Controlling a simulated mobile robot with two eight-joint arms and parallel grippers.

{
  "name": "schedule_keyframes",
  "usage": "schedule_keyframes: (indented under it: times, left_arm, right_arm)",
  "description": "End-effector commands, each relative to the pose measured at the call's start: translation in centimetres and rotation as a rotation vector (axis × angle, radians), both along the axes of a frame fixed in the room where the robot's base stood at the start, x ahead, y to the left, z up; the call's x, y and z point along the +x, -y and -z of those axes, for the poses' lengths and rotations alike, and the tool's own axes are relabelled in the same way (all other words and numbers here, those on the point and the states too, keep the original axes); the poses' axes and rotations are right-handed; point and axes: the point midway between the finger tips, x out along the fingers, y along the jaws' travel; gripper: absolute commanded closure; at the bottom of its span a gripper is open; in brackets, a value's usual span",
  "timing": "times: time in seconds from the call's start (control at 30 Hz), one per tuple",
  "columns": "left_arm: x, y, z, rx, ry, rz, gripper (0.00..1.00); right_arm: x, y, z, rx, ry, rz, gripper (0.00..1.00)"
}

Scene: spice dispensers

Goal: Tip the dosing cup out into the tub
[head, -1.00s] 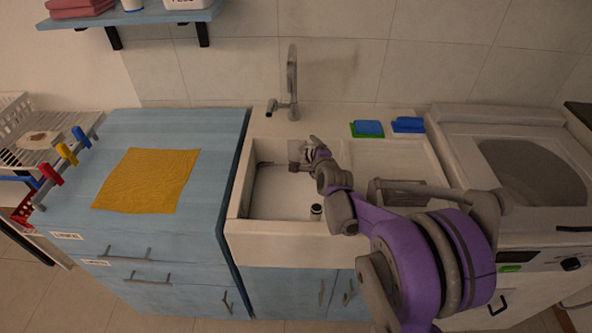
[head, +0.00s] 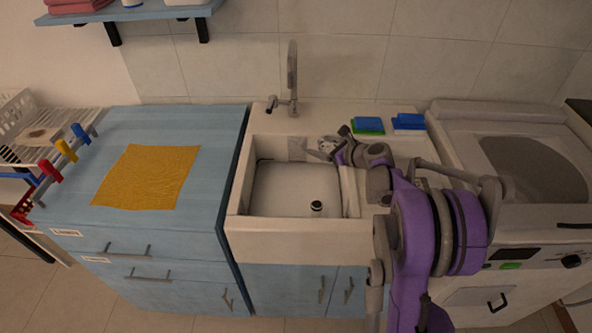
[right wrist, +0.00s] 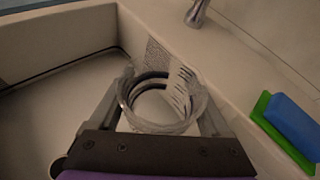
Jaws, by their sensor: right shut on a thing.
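My right gripper (head: 322,150) is shut on the dosing cup, at the back right of the white tub (head: 238,205). In the right wrist view the clear cup (right wrist: 160,127) sits between the two fingers, with dark scale marks on its wall. I cannot tell exactly how far it is tilted or whether anything is in it. In the head view the cup (head: 327,142) is small and partly hidden by the gripper. My left gripper is not in view.
A tap (head: 291,90) stands behind the tub. A blue and green sponge (head: 368,125) and a blue one (head: 408,122) lie on the back right ledge. A small black-topped round thing (head: 317,208) is at the tub's front. A yellow cloth (head: 148,178) lies on the left counter.

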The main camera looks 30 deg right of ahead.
Motion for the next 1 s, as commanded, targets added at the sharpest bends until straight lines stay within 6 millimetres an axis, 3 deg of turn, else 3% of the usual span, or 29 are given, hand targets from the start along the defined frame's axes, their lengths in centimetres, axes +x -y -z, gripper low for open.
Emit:
schedule_keyframes:
  times: [0.27,0.7,1.0]
  left_arm:
    - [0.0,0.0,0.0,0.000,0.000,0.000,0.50]
    - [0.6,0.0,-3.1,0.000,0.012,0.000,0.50]
    - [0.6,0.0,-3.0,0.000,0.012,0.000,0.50]
  right_arm:
    - [0.0,0.9,-1.0,0.145,0.003,0.001,0.85]
    - [0.0,0.9,-5.8,0.150,0.004,0.000,0.85]
    - [0.0,0.8,-5.8,0.150,0.003,0.000,0.85]
